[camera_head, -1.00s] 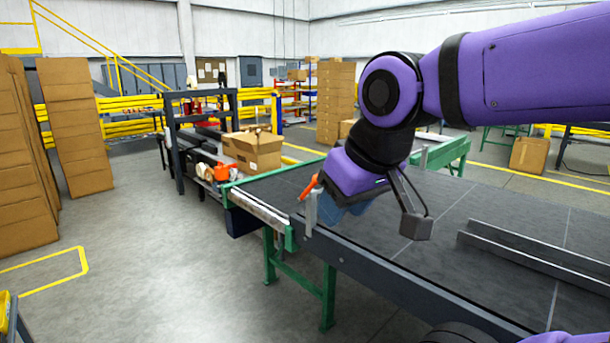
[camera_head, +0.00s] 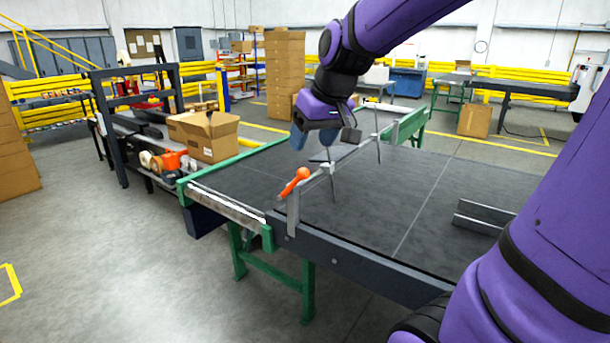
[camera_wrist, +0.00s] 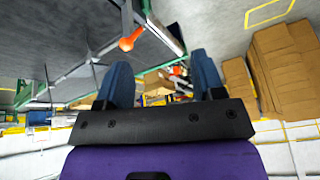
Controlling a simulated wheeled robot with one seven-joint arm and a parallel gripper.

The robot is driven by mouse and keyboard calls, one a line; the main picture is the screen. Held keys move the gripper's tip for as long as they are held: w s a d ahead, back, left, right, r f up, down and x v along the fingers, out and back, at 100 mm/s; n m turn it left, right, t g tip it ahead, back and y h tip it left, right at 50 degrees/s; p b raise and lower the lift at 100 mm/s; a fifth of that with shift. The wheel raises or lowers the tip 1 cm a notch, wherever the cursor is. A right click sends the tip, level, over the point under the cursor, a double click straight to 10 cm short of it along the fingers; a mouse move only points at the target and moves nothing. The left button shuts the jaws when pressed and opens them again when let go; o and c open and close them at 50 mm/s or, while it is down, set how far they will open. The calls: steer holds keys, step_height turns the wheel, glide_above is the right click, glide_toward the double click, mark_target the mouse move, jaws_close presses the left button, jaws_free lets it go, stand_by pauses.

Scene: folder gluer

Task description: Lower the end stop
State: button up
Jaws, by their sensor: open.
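The end stop is a thin grey bar (camera_head: 346,153) running across the dark conveyor table, with thin legs pointing down. A grey upright (camera_head: 293,217) on the table's near edge carries one end. An orange handle (camera_head: 296,181) with a round knob slants up beside this upright.
The dark conveyor table (camera_head: 390,195) has a green frame and metal guide rails (camera_head: 485,215) at right. A shelf unit with an open carton (camera_head: 207,136) stands beyond its left end. My purple arm covers the lower right. Grey floor at left is free.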

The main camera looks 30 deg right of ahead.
glide_toward(305, 169)
steer(key=shift+m, duration=0.3)
steer(key=x, duration=1.2)
steer(key=shift+s, duration=0.15)
jaws_close()
